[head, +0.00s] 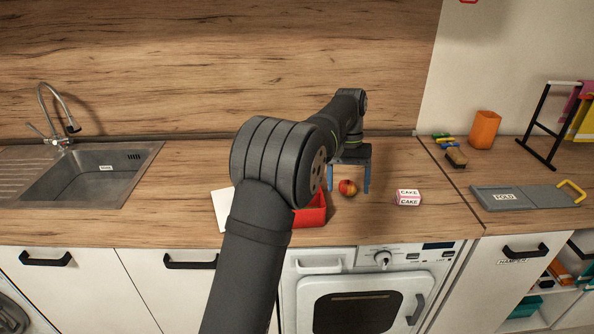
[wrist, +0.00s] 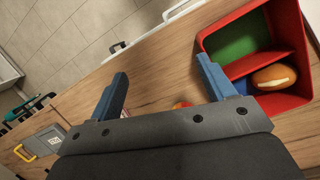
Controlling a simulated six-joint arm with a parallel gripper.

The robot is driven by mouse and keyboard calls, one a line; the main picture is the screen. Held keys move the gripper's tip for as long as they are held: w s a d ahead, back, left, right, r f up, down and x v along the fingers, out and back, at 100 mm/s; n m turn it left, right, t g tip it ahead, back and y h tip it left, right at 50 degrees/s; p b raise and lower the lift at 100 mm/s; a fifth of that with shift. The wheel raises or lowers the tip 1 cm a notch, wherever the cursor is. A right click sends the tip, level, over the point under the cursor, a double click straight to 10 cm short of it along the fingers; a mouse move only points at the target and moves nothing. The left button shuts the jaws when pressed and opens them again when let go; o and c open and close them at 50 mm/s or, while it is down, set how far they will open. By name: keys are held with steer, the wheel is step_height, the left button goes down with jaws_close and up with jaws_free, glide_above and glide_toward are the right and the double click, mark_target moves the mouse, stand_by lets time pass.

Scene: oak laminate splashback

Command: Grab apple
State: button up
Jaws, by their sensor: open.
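The apple (head: 348,187), red with a yellowish patch, sits on the wooden counter in the head view. My gripper (head: 349,191) points down over it, with one blue finger to each side of the apple. The fingers are open and hold nothing. In the wrist view my gripper (wrist: 161,70) shows both fingers spread wide. Only a small part of the apple (wrist: 182,105) shows there, between the fingers at the edge of the palm; the rest is hidden.
A red divided box (head: 314,216) stands left of the apple, partly behind my arm; the wrist view shows a bun-like item (wrist: 274,76) in it. A cake box (head: 408,198) lies to the right. A grey folding board (head: 530,196) is farther right. The sink (head: 95,178) is far left.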

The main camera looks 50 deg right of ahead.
steer(key=w+d+r+m+t+h, duration=0.1)
steer(key=w+d+r+m+h, duration=0.35)
steer(key=w+m+h, duration=0.35)
steer(key=y, duration=0.2)
glide_toward(346, 183)
steer(key=shift+n, duration=0.4)
steer(key=x, duration=0.6)
steer(key=shift+w+d, duration=0.1)
steer(key=shift+w, duration=0.1)
steer(key=x, duration=0.5)
steer(key=shift+s+f, duration=0.15)
steer(key=shift+s, duration=0.1)
steer(key=c, duration=1.1)
steer(key=shift+o, duration=0.2)
